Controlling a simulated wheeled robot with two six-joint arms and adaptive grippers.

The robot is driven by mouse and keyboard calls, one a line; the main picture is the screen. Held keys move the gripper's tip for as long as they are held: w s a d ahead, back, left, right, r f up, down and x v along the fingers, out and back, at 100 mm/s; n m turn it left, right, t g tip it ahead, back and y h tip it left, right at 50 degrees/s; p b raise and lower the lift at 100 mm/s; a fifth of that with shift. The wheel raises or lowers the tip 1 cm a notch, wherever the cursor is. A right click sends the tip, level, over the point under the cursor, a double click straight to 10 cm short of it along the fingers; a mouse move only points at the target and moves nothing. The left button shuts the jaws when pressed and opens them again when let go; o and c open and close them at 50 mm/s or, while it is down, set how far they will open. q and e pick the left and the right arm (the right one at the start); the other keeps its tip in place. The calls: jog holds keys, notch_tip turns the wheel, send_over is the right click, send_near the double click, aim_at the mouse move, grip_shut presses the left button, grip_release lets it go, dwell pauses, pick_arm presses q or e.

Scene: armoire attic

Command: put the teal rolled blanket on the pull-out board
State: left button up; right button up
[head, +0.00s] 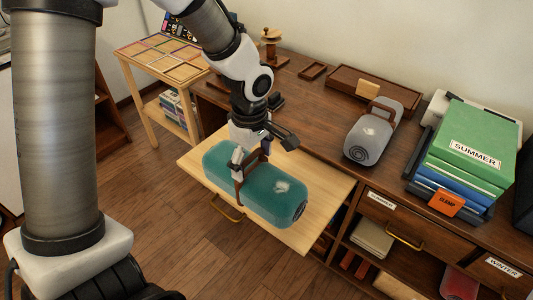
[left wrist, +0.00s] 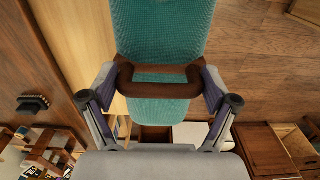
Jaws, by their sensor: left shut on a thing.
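The teal rolled blanket (head: 270,191) has a brown strap with a handle and lies lengthwise over the pale wooden pull-out board (head: 325,182), near its front edge. My left gripper (head: 252,160) comes down from above and is shut on the brown handle. In the left wrist view the fingers (left wrist: 160,88) close on the handle, with the teal blanket (left wrist: 165,35) behind it. I cannot tell whether the blanket touches the board or hangs just above it. The board (left wrist: 85,50) shows left of the blanket there, and wooden floor shows on the right. My right gripper is not in view.
A grey rolled blanket (head: 369,139) with a brown strap lies on the dark dresser top (head: 325,115). A wooden tray (head: 375,90) and small stand (head: 270,42) are behind.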

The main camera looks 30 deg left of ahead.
pick_arm(q)
jog(key=w+a+f, duration=0.2)
jog(key=w, duration=0.4)
jog(key=w+a+f+p, duration=0.1)
jog(key=w+a+f, duration=0.1)
jog(key=w, duration=0.4)
jog(key=shift+a+f, duration=0.3)
jog(key=shift+f, duration=0.2)
jog(key=o, duration=1.6)
jog(key=shift+f, duration=0.1)
notch_tip(320, 180, up, 12)
jog(key=shift+r+p, duration=0.2)
jog(key=shift+p, duration=0.25)
